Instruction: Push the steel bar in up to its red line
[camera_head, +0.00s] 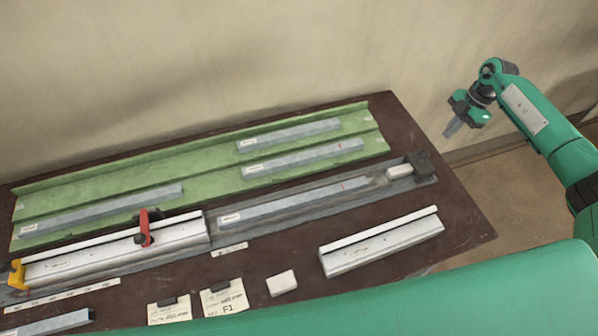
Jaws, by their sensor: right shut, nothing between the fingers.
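A grey steel bar (285,204) lies in a long dark grey channel (240,232). Its left end is close to the right end of a pale metal clamp block (120,250); I cannot tell whether they touch. A small red line (340,187) shows near the bar's right end, well outside the block. A red lever (146,228) stands up on the block. My right gripper (450,130) is shut and empty, in the air beyond the right edge of the bench, apart from the bar. My left gripper is not in view.
A green tray (210,165) behind holds several similar bars. A white block (398,172) and a dark end stop (424,163) sit at the channel's right end. A loose pale block (380,243), a small white block (281,283) and labelled cards (225,298) lie in front.

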